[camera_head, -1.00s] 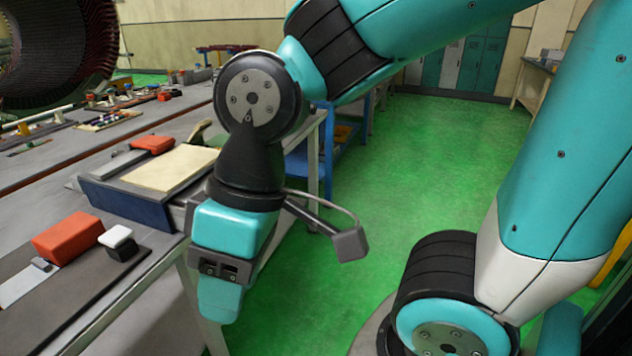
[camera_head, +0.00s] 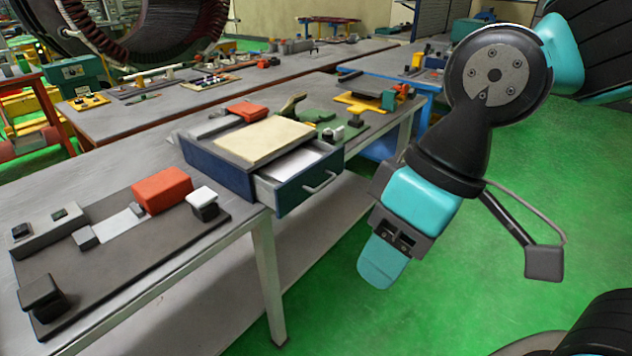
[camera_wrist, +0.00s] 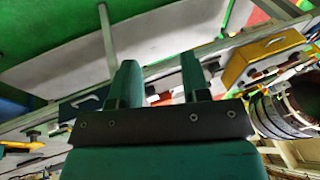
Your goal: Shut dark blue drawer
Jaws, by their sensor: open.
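The dark blue drawer (camera_head: 312,182) is pulled out of a low box (camera_head: 205,165) on the workbench. Its front has a light handle (camera_head: 322,184) and overhangs the bench's front edge; part of its pale inside shows. My gripper (camera_head: 381,266) hangs to the right of the drawer and lower in the picture, apart from it and pointing down. In the wrist view the two teal fingers of my gripper (camera_wrist: 160,75) stand apart with nothing between them. A dark blue front with a handle (camera_wrist: 85,104) shows left of the fingers.
The workbench (camera_head: 150,270) has a dark plate with a red block (camera_head: 162,190) at the left. A cream board (camera_head: 265,140) lies on top of the box. Tools stand behind it, with a blue cart at the back. Green floor is open right of the bench.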

